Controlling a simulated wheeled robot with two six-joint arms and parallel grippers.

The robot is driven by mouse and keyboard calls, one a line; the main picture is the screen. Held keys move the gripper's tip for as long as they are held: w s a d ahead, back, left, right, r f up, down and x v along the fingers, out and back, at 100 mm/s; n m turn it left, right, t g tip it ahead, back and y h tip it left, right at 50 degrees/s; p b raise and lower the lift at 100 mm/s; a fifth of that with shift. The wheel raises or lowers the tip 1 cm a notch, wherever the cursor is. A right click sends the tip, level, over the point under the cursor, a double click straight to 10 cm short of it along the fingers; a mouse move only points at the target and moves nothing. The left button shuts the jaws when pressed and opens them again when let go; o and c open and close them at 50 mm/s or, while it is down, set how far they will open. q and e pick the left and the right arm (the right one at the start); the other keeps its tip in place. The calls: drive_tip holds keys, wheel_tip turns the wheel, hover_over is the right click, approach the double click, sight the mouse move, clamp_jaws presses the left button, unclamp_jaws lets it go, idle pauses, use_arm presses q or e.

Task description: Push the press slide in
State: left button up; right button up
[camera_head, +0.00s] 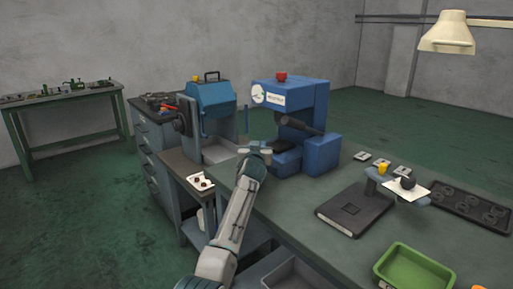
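The blue press (305,97) stands at the back of the bench, with a red knob on top, a round dial and a white label. A dark flat part (282,145) sits low in its front opening; it may be the slide, but I cannot tell how far out it is. My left arm reaches up from the bottom of the head view. My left gripper (255,149) is just left of the press's lower front. It is small there, and I cannot tell whether its fingers are open or touching the slide. My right gripper is not identifiable in view.
A blue-topped machine (212,98) stands left of the press. On the bench to the right are a dark flat case (354,210), a green tray (415,268) and a dark tray with round recesses (468,208). A cream lamp (447,34) hangs at upper right.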

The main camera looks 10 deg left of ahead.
use_arm(q)
drive_tip(key=shift+o, duration=1.1)
drive_tip(key=shift+w+d, duration=0.15)
drive_tip(key=shift+f, duration=0.1)
use_arm(e)
drive_tip(key=shift+w+d, duration=0.1)
drive_tip(key=shift+w, duration=0.05)
use_arm(q)
drive_tip(key=s+d, duration=0.1)
drive_tip(key=s, duration=0.9)
drive_tip(key=shift+s+d, duration=0.2)
drive_tip(key=shift+s, duration=0.15)
use_arm(e)
drive_tip(key=shift+f, duration=0.15)
